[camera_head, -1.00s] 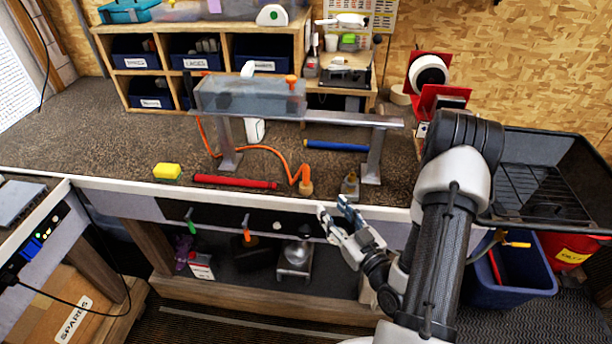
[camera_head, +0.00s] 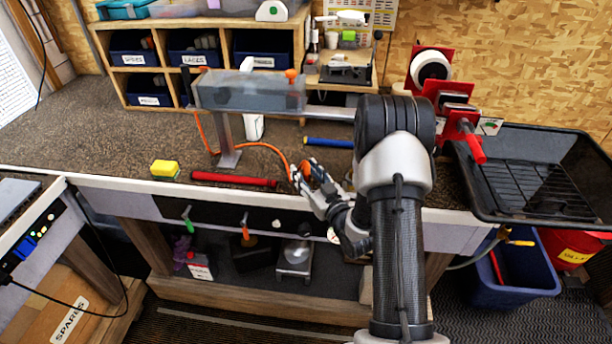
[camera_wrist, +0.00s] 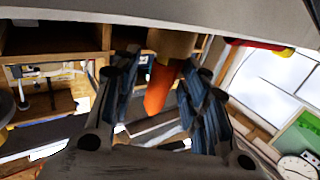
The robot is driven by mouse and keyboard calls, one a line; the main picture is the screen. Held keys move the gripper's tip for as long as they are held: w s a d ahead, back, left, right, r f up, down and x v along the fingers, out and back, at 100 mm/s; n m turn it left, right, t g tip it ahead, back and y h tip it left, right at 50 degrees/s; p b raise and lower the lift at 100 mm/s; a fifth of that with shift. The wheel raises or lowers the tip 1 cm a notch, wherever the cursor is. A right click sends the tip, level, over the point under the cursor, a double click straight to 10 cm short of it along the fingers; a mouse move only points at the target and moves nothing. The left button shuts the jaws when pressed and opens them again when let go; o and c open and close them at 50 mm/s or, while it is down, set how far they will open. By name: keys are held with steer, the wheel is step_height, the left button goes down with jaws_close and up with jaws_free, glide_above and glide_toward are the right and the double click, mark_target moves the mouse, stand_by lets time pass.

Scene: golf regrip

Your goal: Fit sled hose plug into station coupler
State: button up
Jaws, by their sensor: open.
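The orange hose (camera_head: 270,147) runs from the sled (camera_head: 250,93), a translucent grey box on a metal rail, down to the counter's front. My gripper (camera_head: 301,170) is open at the hose's end there. In the wrist view the hose's orange end (camera_wrist: 159,90) and its tan plug (camera_wrist: 174,43) show between the two spread fingers of my gripper (camera_wrist: 163,85). Whether a finger touches them I cannot tell. The small grey metal fitting at the counter's front edge, perhaps the station coupler, is now hidden behind my arm.
A red bar (camera_head: 234,180) and a yellow sponge (camera_head: 165,168) lie along the front edge, left of my gripper. A blue bar (camera_head: 328,142) lies behind it. A rail post (camera_head: 226,140) stands to the left. A black tray (camera_head: 540,185) is at right.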

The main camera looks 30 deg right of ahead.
steer(key=shift+w, duration=0.2)
steer(key=shift+c, duration=0.5)
jaws_close()
